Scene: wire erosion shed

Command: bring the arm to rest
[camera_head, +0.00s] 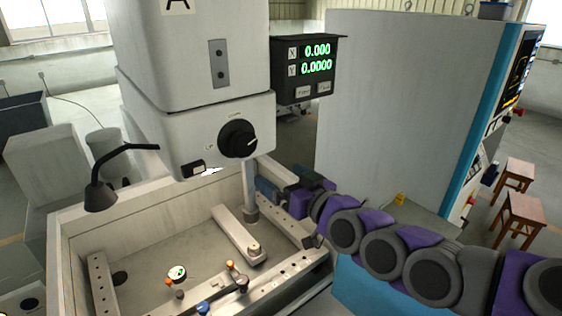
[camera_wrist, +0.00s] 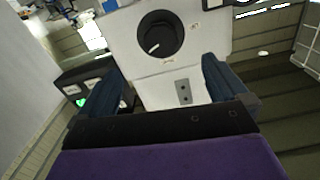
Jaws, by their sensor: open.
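My purple and grey arm reaches in from the right in the head view. My gripper (camera_head: 276,182) is beside the steel column below the white machine head (camera_head: 195,130). In the wrist view my gripper (camera_wrist: 168,82) shows two blue fingers spread wide apart, with nothing held between them. The machine head (camera_wrist: 170,75) shows beyond and between the fingers, rolled over in that view. Its black knob (camera_wrist: 160,37) is beyond the fingertips; the same knob (camera_head: 238,139) points toward the right in the head view.
An open tank (camera_head: 60,240) with clamp bars and small parts lies below my gripper. A readout box (camera_head: 306,68) hangs above it. A tall grey cabinet (camera_head: 400,110) stands behind my arm. A black lamp (camera_head: 101,196) is at left. Wooden stools (camera_head: 518,212) stand at right.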

